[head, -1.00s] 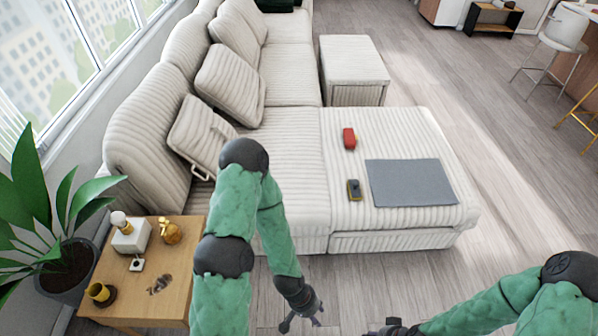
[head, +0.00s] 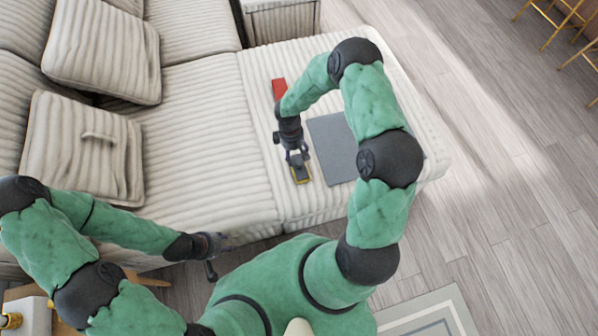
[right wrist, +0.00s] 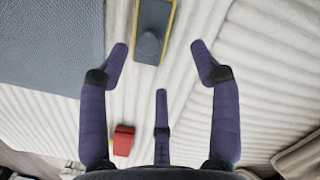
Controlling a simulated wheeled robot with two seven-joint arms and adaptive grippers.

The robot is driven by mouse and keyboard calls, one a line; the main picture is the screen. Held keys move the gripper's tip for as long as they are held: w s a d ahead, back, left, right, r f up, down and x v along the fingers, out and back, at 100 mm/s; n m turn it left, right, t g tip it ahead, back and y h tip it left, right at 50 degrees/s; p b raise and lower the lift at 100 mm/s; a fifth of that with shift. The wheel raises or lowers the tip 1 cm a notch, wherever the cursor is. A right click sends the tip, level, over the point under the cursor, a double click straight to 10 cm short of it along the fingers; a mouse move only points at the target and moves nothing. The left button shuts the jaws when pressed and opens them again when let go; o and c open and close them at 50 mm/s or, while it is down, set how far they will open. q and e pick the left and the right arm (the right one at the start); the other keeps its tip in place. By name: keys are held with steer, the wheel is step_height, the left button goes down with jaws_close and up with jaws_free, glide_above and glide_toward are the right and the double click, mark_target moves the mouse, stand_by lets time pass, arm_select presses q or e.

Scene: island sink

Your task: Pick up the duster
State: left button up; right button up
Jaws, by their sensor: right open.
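The duster appears to be the small dark grey block with yellow edges (head: 302,175) on the sofa's chaise seat. In the right wrist view it shows at the top as a grey pad with a rounded grey knob (right wrist: 150,45). My right gripper (head: 298,158) hangs over it in the head view and hides part of it. In the right wrist view its three purple fingers (right wrist: 160,80) are spread and empty, with the duster beyond the fingertips. My left gripper (head: 212,255) is in front of the sofa with its fingers apart, holding nothing.
A flat grey panel (head: 332,150) lies on the chaise right of the duster. A red object (head: 279,87) lies behind it; it also shows in the right wrist view (right wrist: 123,140). Cushions (head: 85,148) lean at left. Bare floor (head: 480,200) is at right.

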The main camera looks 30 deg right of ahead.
mark_target(299, 162)
steer(key=shift+w+d+f+h, duration=0.15)
steer(key=shift+w+d+h, duration=0.15)
steer(key=shift+w+d, duration=0.6)
steer(key=f, duration=0.1)
steer(key=f+b, duration=0.1)
steer(key=f, duration=0.1)
steer(key=s+f+b, duration=0.1)
steer(key=f, duration=0.1)
steer(key=shift+d, duration=0.25)
steer(key=shift+f+b, duration=1.4)
steer(key=shift+f, duration=1.25)
arm_select(q)
steer(key=f, duration=0.5)
steer(key=shift+w+d, duration=0.2)
steer(key=shift+w, duration=0.15)
arm_select(e)
steer(key=shift+r, duration=0.1)
jaws_close()
